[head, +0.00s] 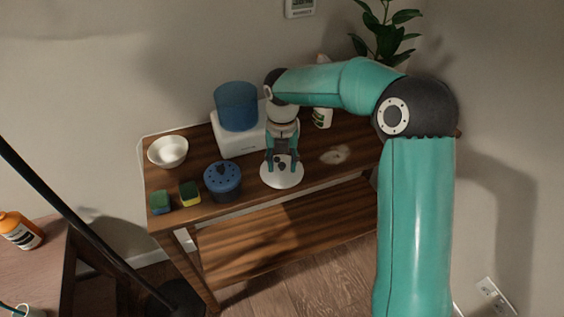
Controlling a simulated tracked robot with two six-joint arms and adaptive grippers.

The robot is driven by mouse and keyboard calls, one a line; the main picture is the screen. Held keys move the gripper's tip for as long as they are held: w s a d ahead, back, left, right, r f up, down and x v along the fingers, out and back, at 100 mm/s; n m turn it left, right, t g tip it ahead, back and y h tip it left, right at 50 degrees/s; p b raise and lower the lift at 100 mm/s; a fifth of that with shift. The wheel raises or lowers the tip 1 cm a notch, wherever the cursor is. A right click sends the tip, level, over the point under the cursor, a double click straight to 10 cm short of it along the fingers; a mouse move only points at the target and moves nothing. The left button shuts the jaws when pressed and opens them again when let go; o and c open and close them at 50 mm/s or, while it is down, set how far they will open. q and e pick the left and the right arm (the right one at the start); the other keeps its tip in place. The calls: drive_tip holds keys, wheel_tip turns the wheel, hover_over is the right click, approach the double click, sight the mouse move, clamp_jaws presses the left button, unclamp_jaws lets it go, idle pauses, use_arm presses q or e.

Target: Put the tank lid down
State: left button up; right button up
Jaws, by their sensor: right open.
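A white round lid (283,180) with a dark middle lies flat, as far as I can tell, on the wooden table near its front edge. My right gripper (282,169) points down over it. Its fingers are open, one on each side of the lid's dark middle, and it holds nothing that I can see. Whether the fingertips touch the lid is not clear. A blue tank (237,108) stands on a white base unit (238,140) behind and to the left of the lid. My left gripper is not in view.
A blue pot with a dotted top (222,178) stands close left of the lid. Two sponges (190,193) and a white bowl (168,151) are farther left. A pale patch (335,154) marks the wooden table (362,143) to the right.

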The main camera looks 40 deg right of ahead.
sight(283, 165)
wheel_tip(283, 165, up, 12)
drive_tip(key=p, duration=0.1)
drive_tip(key=shift+p, duration=0.4)
drive_tip(key=shift+f, duration=0.1)
